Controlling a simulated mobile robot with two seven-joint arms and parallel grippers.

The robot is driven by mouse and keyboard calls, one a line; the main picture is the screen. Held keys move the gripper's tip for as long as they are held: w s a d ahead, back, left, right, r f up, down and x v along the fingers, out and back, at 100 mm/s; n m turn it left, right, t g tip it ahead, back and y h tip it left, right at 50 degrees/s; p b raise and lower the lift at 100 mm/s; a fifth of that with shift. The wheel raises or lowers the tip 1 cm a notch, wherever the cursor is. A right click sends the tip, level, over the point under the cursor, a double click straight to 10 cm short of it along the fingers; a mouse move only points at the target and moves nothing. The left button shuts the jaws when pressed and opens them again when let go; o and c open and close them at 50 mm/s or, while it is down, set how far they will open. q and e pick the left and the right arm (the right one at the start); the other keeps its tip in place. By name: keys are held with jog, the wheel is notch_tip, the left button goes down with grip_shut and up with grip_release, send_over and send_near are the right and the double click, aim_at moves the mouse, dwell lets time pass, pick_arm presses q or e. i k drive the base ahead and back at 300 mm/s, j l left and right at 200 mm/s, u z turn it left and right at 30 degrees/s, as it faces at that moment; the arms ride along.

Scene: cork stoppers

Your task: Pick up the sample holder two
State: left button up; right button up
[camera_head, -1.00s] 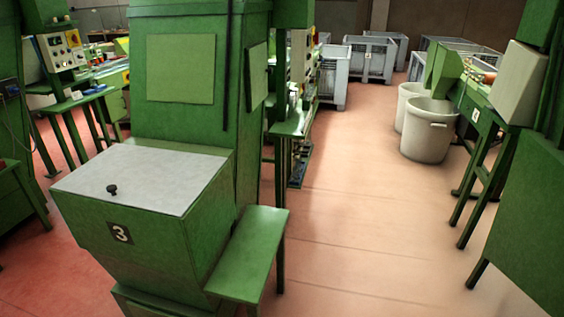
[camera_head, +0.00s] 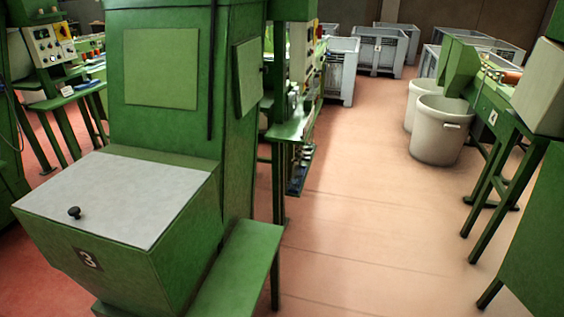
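I cannot make out sample holder two anywhere in the head view. Neither of my grippers is in view. The closest thing is a green machine (camera_head: 165,130) with a black label reading 3 on its front box. The box has a grey lid (camera_head: 120,195) with a small black knob, and the lid is shut. A green machine on the right (camera_head: 490,105) has a white label that looks like a 4. An orange-brown item (camera_head: 511,77) lies on its top, too small to identify.
A green side shelf (camera_head: 240,265) juts out beside machine 3. Two whitish bins (camera_head: 440,130) stand by the right machine. Grey crates (camera_head: 380,48) stand at the back. A green panel (camera_head: 535,240) edges the near right. The reddish floor (camera_head: 360,210) between is clear.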

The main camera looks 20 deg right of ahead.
aim_at(298, 153)
jog(key=i+l+u, duration=0.1)
jog(key=i+l, duration=0.25)
jog(key=l, duration=0.3)
jog(key=i+l+u, duration=0.15)
jog(key=l, duration=0.2)
jog(key=i+l+u, duration=0.1)
jog(key=l, duration=0.25)
jog(key=i+l, duration=0.4)
jog(key=l, duration=0.2)
jog(key=i+l, duration=0.15)
jog(key=l, duration=0.2)
jog(key=i+l, duration=0.15)
jog(key=l, duration=0.25)
jog(key=i+l+u, duration=0.1)
jog(key=l, duration=0.25)
jog(key=i+l, duration=0.15)
jog(key=l, duration=0.2)
